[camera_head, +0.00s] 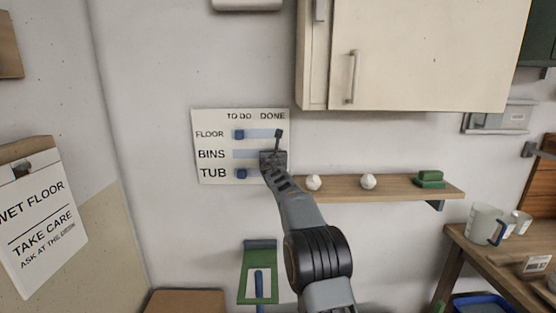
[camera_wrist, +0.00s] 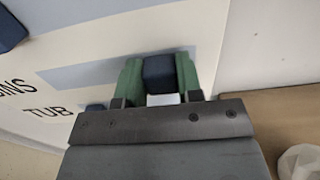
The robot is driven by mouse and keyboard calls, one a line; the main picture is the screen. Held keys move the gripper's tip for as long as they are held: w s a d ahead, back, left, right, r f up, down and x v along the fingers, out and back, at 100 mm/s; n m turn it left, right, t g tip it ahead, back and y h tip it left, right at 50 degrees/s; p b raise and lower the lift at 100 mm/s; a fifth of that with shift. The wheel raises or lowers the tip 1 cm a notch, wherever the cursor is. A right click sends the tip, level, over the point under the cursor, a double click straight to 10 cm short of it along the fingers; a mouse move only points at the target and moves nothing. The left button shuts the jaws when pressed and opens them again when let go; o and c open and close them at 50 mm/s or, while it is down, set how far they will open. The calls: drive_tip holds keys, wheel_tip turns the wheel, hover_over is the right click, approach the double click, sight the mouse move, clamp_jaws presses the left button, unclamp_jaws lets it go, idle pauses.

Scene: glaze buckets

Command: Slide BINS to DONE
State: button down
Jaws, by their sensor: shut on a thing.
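The white task board (camera_head: 214,110) hangs on the wall with rows FLOOR, BINS and TUB and columns TO DO and DONE. My gripper (camera_head: 272,156) is at the right end of the BINS row, under DONE, and hides the BINS knob in the head view. In the wrist view, my gripper's green fingers (camera_wrist: 159,76) are shut on the dark blue BINS knob (camera_wrist: 158,72). The pale blue BINS track (camera_head: 244,154) lies bare to the left. The FLOOR knob (camera_head: 239,134) and TUB knob (camera_head: 241,174) are at the left, under TO DO.
A wooden shelf (camera_head: 395,188) starts just right of my gripper, with two white lumps (camera_head: 314,183) (camera_head: 368,181) and green blocks (camera_head: 430,179) on it. A cream cupboard (camera_head: 425,55) hangs above. A green dustpan (camera_head: 260,246) hangs below the board.

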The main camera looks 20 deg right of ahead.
drive_tip(key=shift+d, duration=0.1)
drive_tip(key=c, duration=0.8)
unclamp_jaws()
drive_tip(key=shift+d, duration=0.1)
drive_tip(key=shift+o, duration=0.2)
drive_tip(key=shift+s, duration=0.1)
drive_tip(key=b+v, duration=0.7)
drive_tip(key=v, duration=0.6)
drive_tip(key=shift+s+a, duration=0.2)
drive_tip(key=shift+s, duration=0.15)
